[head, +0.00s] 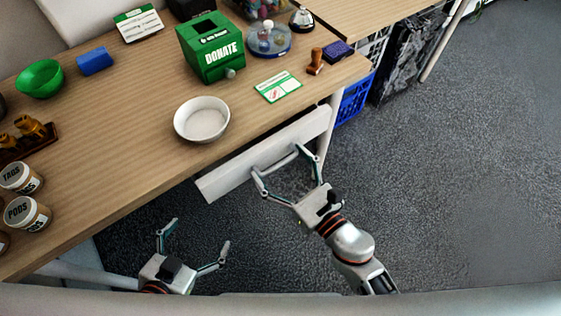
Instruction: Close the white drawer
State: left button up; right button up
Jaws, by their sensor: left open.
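The white drawer (225,177) shows its long front panel just beyond the front edge of the wooden table; its inside is hidden from this angle. My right gripper (276,159) is at the panel, its fingers spread wide and the tips close to the middle of the front, by the handle. I cannot tell whether the tips touch it. My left gripper (198,233) is open and empty, below and left of the drawer, over the floor.
The table (120,160) holds a white bowl (202,119) near the edge above the drawer, a green donate box (211,47), a green bowl (40,78) and jars (27,213). A blue crate (353,101) stands below at right. Floor (450,190) at right is clear.

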aim_at(273, 155)
jog(key=x, duration=0.4)
jog(key=shift+w, duration=0.25)
jog(key=shift+r, duration=0.1)
jog(key=o, duration=1.3)
jog(key=shift+w+a, duration=0.1)
jog(key=v, duration=1.2)
